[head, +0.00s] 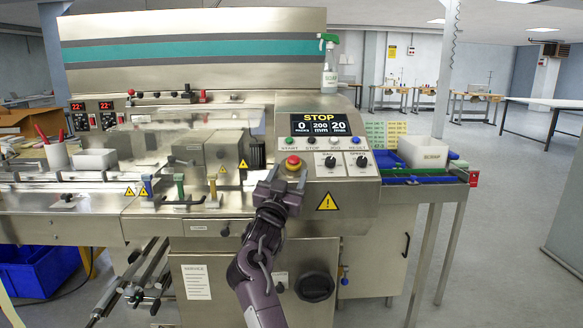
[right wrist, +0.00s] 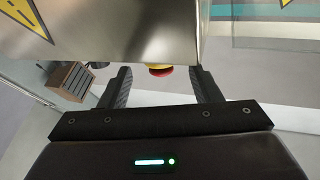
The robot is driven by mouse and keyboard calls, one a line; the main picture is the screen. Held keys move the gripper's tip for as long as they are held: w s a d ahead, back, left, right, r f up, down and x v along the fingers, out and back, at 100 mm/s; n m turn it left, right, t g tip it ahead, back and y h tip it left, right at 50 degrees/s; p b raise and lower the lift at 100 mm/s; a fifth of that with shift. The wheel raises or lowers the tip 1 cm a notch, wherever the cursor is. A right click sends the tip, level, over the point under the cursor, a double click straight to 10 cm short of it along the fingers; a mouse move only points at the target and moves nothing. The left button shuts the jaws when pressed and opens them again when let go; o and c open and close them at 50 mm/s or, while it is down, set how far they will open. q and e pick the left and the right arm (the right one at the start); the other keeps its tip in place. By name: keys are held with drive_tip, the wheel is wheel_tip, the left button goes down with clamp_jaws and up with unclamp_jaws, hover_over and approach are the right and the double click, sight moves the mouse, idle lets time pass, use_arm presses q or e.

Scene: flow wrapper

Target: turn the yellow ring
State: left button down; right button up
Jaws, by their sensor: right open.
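In the right wrist view a sliver of the yellow ring (right wrist: 158,66) and the red button (right wrist: 161,71) show at the edge of the metal housing, between the fingertips. My right gripper (head: 286,181) is open and empty, just in front of and below the button. Its two fingers (right wrist: 160,73) stand apart on either side; whether they touch anything is not clear. My left gripper is not in view.
The control panel with its STOP display (head: 320,124) and knobs is close on the right. Small levers (head: 180,187) and the conveyor bed lie to the left.

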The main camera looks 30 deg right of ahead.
sight(291, 168)
drive_tip(key=shift+x, duration=1.75)
